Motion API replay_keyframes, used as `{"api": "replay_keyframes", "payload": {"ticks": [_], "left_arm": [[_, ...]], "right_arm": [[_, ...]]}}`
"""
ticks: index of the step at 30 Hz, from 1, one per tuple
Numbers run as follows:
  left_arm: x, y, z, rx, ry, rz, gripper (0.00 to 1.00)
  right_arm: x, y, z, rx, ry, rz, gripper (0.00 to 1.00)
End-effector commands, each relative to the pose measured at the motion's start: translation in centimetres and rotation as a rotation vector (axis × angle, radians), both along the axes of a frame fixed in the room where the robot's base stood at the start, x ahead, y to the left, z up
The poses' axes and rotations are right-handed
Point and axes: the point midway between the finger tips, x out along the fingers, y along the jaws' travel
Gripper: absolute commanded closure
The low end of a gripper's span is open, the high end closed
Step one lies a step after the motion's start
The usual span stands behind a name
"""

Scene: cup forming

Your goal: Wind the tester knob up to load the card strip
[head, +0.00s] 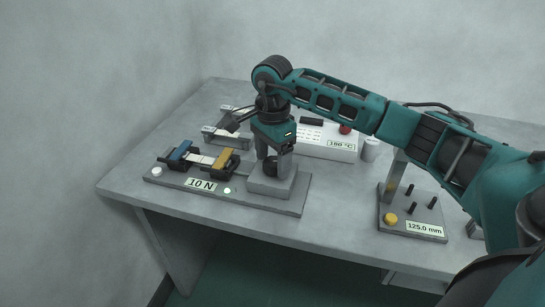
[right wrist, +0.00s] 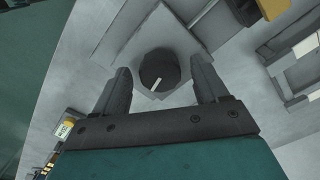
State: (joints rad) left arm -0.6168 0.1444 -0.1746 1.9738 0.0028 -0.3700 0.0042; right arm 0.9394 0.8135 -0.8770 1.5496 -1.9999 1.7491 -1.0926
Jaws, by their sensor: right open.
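The tester is a grey base plate (head: 235,199) with a 10 N label, on the left of the table. Its black knob (right wrist: 158,69) with a white pointer line sits on a grey block (head: 268,186). The knob also shows in the head view (head: 270,167), partly covered by my gripper. My right gripper (right wrist: 163,88) is open, pointing down, with one finger on each side of the knob and gaps between. My left gripper is not in view.
Behind the tester stands a white box (head: 328,141) labelled 180 °C with a red button (head: 345,129). A grey cup (head: 370,149) is beside it. A plate with black pegs (head: 412,216), labelled 125.0 mm, stands at right. The table's front middle is clear.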

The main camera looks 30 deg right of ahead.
Motion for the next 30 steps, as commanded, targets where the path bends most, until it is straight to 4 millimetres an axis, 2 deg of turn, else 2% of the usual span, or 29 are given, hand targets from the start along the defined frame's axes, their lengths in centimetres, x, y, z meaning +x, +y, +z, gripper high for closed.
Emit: {"api": "replay_keyframes", "payload": {"ticks": [6,24,30], "left_arm": [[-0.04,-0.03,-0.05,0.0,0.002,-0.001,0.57],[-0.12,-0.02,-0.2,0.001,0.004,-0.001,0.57],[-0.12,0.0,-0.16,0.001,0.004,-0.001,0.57]], "right_arm": [[0.0,0.01,-0.03,0.0,0.0,0.0,0.27],[0.0,0.02,0.02,0.0,0.0,0.0,0.83],[0.01,0.0,0.05,0.0,0.0,-0.018,0.83]]}}
